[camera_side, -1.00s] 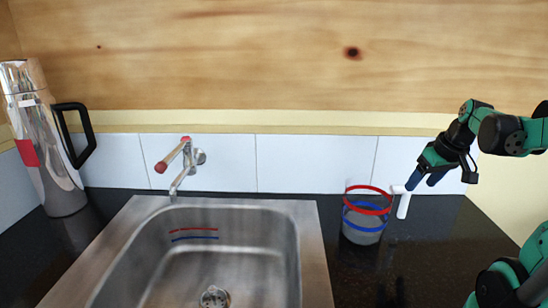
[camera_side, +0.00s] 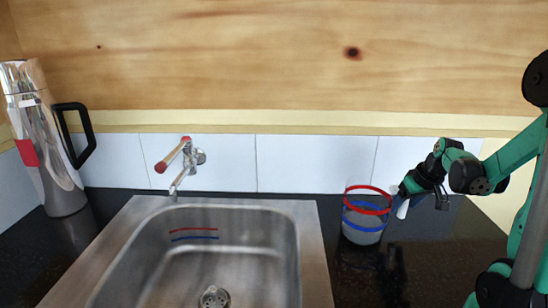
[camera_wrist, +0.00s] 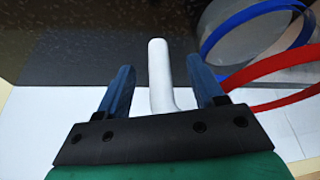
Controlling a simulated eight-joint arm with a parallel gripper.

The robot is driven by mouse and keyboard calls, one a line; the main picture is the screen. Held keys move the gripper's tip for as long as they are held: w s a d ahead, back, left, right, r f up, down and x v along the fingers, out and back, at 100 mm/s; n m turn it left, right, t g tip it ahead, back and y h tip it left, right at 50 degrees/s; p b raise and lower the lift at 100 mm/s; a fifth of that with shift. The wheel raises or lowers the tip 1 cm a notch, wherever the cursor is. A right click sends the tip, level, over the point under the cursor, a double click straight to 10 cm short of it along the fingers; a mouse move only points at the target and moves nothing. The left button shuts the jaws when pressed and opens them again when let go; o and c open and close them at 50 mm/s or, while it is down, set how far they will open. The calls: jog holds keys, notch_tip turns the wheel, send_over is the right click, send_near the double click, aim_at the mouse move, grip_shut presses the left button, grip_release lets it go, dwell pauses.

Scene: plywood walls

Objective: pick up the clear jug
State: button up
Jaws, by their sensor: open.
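The clear jug (camera_side: 364,220) stands upright on the dark counter, right of the sink. It has a red band near its rim, a blue band lower down and a white handle (camera_side: 402,208) on its right side. My gripper (camera_side: 405,193) is at the handle. In the wrist view my gripper (camera_wrist: 161,85) is open, with its two blue fingers on either side of the white handle (camera_wrist: 160,75) and a gap on each side. The jug's banded body (camera_wrist: 255,45) shows at the upper right there, partly cut off by the frame.
A steel sink (camera_side: 310,255) with a wall tap (camera_side: 183,165) lies left of the jug. A shiny metal flask (camera_side: 45,150) with a black handle stands at the far left. White tiles (camera_side: 305,163) and a plywood wall rise close behind the jug.

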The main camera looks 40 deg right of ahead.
jog(key=shift+c, duration=0.2)
grip_shut()
dwell(1.2)
